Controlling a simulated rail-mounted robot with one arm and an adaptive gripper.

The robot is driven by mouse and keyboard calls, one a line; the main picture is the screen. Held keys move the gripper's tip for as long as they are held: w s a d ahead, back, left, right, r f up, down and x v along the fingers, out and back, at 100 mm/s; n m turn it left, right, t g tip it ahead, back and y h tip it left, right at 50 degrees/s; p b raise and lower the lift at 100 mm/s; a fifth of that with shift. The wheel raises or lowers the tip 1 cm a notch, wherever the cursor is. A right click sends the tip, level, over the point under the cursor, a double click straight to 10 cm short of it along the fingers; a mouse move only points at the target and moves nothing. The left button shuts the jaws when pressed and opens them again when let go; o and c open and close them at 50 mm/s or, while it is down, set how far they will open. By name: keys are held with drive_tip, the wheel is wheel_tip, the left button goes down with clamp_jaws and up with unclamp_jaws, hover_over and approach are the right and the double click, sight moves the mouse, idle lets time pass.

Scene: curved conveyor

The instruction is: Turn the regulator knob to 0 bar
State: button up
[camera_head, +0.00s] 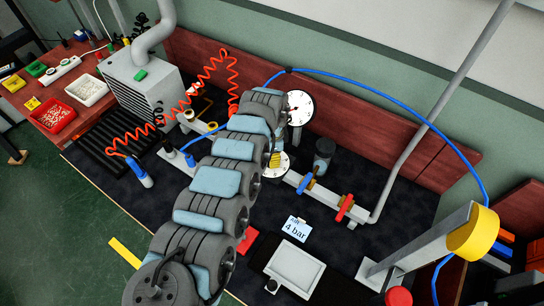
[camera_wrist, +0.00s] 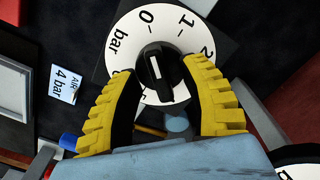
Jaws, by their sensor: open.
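The regulator knob (camera_wrist: 158,72) is black with a white line on it. It sits in the middle of a round white dial (camera_wrist: 113,55), where 0, 1, 2 and "bar" can be read; other marks are partly hidden by my fingers. The line runs nearly up and down in the wrist view; I cannot tell which end is the pointer. My gripper (camera_wrist: 159,68) is open, its yellow ribbed fingers on either side of the knob; contact cannot be made out. In the head view my arm covers most of the knob, and part of the dial (camera_head: 278,168) shows beneath a yellow finger.
A pressure gauge (camera_head: 298,108) stands behind the dial. A pipe with a blue valve (camera_head: 306,183) and a red valve (camera_head: 345,207) runs right. A card (camera_head: 296,229) reading "AIR 4 bar" stands in front.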

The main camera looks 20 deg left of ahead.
clamp_jaws()
drive_tip(key=shift+n+p, duration=0.3)
drive_tip(key=shift+p, duration=0.2)
drive_tip(key=shift+r+n+p, duration=0.2)
drive_tip(key=shift+n+p, duration=0.8)
drive_tip(key=shift+p, duration=0.25)
drive_tip(key=n+p, duration=0.3)
drive_tip(key=shift+p, duration=0.3)
drive_tip(key=n+p, duration=0.1)
drive_tip(key=n, duration=0.1)
drive_tip(key=n+p, duration=0.1)
drive_tip(key=n, duration=0.1)
drive_tip(key=n+p, duration=0.1)
drive_tip(key=n, duration=0.1)
drive_tip(key=shift+d+f, duration=0.1)
drive_tip(key=shift+f, duration=0.15)
drive_tip(key=n, duration=0.3)
drive_tip(key=shift+f+n, duration=0.1)
drive_tip(key=shift+n, duration=1.6)
